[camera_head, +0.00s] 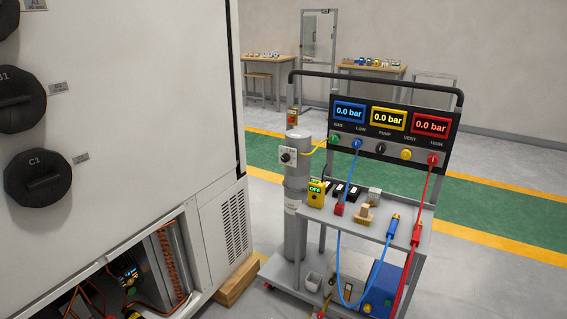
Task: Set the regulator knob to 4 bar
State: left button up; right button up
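A small dark knob (287,157) sits on a white plate on the upper part of a grey gas cylinder (294,220). It looks like the regulator knob. Its scale marks are too small to read. The cylinder stands upright at the left side of a grey cart. A yellow hose (314,148) runs from near the knob to the green GAS port (334,137) on the cart's panel. The blue display (349,113), yellow display (387,118) and red display (430,125) all read 0.0 bar. Neither of my grippers is in view.
A large white cabinet (120,110) with black round handles fills the left, its lower compartment open. The cart's shelf (345,217) holds a yellow device (316,194) showing OFF, other small items and blue and red hoses. A wooden block (237,282) lies between cabinet and cart.

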aim_at(285, 158)
jog(key=i+j, duration=0.15)
jog(key=i, duration=0.4)
jog(key=i+j, duration=0.1)
jog(key=i, duration=0.4)
jog(key=j+u, duration=0.05)
